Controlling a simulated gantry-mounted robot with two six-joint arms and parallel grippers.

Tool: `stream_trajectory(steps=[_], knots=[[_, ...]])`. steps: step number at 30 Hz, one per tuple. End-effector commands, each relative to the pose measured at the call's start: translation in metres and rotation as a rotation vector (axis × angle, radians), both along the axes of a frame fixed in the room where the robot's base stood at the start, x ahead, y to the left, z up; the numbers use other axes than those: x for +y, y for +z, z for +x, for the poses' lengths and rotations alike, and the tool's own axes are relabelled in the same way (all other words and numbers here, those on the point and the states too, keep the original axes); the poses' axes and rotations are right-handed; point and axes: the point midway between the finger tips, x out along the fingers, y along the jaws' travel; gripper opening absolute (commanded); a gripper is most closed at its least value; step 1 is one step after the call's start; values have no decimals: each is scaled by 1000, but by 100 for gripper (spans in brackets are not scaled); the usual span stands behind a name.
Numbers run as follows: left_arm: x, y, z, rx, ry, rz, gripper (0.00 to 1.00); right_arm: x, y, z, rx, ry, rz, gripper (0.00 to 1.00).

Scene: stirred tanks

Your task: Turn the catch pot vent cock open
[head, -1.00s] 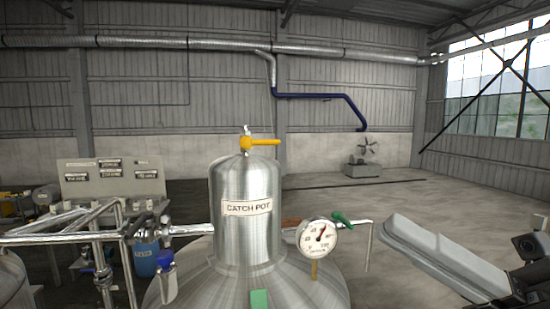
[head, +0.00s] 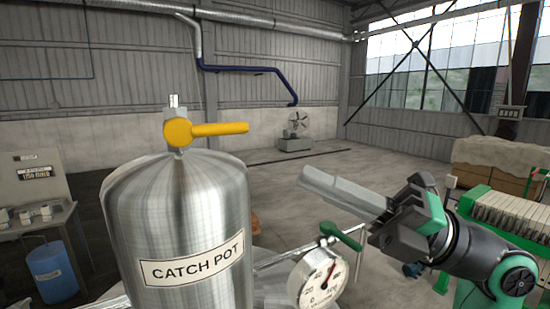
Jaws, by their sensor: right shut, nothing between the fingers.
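The catch pot (head: 178,232) is a brushed steel cylinder with a domed top and a "CATCH POT" label, close in front at the left of centre. On its top stands the vent cock (head: 178,132) with a yellow handle whose lever (head: 222,129) points level to the right. My right gripper (head: 308,184) comes in from the right, its long grey fingers shut and empty, pointing left. In the picture it is right of and below the lever's end, apart from it. My left gripper is not in view.
A pressure gauge (head: 318,279) and a green-handled valve (head: 341,235) stand at the pot's lower right, below my right gripper. A blue drum (head: 50,272) is at the left. Green machinery (head: 508,212) stands at the far right. The space above and right of the lever looks clear.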

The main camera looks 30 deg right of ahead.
Motion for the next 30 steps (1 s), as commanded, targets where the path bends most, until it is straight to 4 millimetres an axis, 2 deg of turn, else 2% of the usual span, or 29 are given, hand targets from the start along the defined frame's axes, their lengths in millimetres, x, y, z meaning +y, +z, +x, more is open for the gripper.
stream_trajectory(steps=[9,15,30], knots=[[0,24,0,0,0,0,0,40,27,36,0,5,0,0],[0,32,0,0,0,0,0,58,36,53,-1,3,1,0],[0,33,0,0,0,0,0,62,37,57,-2,1,0,0]])
